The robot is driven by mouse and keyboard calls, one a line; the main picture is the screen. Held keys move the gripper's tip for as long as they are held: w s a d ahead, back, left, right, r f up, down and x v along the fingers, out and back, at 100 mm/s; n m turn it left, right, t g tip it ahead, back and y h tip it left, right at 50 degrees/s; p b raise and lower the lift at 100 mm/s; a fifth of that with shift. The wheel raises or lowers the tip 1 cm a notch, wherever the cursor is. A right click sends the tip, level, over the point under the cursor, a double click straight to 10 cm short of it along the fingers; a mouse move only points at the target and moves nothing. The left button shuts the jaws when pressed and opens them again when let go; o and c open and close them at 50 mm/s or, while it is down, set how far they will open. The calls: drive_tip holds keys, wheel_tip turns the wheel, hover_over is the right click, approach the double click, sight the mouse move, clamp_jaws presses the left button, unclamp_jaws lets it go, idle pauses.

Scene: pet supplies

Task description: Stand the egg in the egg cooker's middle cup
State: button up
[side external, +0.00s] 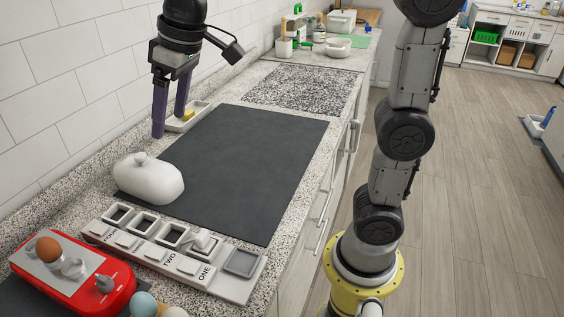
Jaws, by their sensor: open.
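The red egg cooker (118,288) stands at the lower left, with a pale metal top that bears small cups (74,268) and a grey knob. A brown egg (48,249) stands at the far left of that top; I cannot tell which cup is under it. A pale blue egg (143,303) and a cream egg (176,312) show at the bottom edge, partly cut off. My gripper (170,124) is open and empty, its purple fingers pointing down beyond the white lidded dish, well away from the eggs and the cooker.
The white lidded dish (150,182) sits on the dark mat's (238,160) near left corner. A pale board (237,287) with square recesses and labelled lids lies between mat and cooker. A white tray (200,107) with a yellow block is by the wall. Most of the mat is clear.

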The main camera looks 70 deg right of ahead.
drive_tip(key=s+d+f, duration=0.2)
drive_tip(key=s+f, duration=0.1)
drive_tip(key=s, duration=0.3)
drive_tip(key=s+d+f+m+t, duration=0.1)
drive_tip(key=s+d+f, duration=0.1)
drive_tip(key=s+f, duration=0.2)
drive_tip(key=s+d+f, duration=0.3)
drive_tip(key=s, duration=0.6)
drive_tip(key=shift+s+f+m+t+h, duration=0.25)
drive_tip(key=shift+s+m+t+h, duration=0.1)
drive_tip(key=shift+m+t+h, duration=0.05)
